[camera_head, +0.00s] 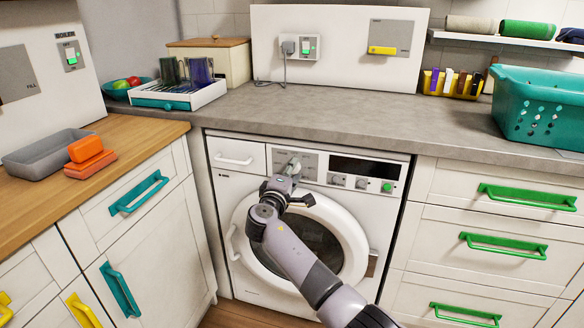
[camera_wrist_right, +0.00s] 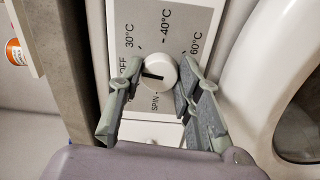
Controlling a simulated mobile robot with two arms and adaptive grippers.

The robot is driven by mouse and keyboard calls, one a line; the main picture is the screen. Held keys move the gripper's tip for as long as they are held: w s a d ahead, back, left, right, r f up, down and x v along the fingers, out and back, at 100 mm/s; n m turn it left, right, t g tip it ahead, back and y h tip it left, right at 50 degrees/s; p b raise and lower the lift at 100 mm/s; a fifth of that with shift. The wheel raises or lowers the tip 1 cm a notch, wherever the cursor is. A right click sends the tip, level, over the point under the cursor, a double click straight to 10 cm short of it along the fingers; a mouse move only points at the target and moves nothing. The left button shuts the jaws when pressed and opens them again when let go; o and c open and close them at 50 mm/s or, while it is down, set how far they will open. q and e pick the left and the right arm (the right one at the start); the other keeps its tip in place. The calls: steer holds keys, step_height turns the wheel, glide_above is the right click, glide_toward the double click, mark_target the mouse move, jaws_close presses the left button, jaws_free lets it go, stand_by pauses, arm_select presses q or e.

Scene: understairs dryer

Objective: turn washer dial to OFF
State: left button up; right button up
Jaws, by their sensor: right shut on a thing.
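The washer (camera_head: 228,190) is a white front-loader under the grey counter. Its dial (camera_wrist_right: 155,68) is a round white knob with a short dark mark, on a grey panel (camera_wrist_right: 185,18) lettered OFF, 30°C, 40°C, 60°C and SPIN. The mark lies roughly across the knob; I cannot tell which end is the pointer. My right gripper (camera_wrist_right: 160,77) has one finger on each side of the dial and is shut on it. A finger partly covers the OFF lettering. In the head view my right gripper (camera_head: 289,178) is at the washer's control panel, partly hiding the dial. My left gripper is not in view.
Right of the dial are a dark display (camera_head: 365,169), small knobs and a green button (camera_head: 387,187). The washer's round door (camera_head: 352,235) is behind my right arm. Drawers with green handles (camera_head: 527,197) stand right, cabinets with teal handles (camera_head: 138,191) left.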

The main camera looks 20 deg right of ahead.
steer(key=shift+a+n+p, duration=0.1)
steer(key=shift+n+p, duration=0.2)
steer(key=shift+n, duration=0.2)
stand_by(0.3)
steer(key=o, duration=1.1)
steer(key=shift+o, duration=0.2)
steer(key=v, duration=1.2)
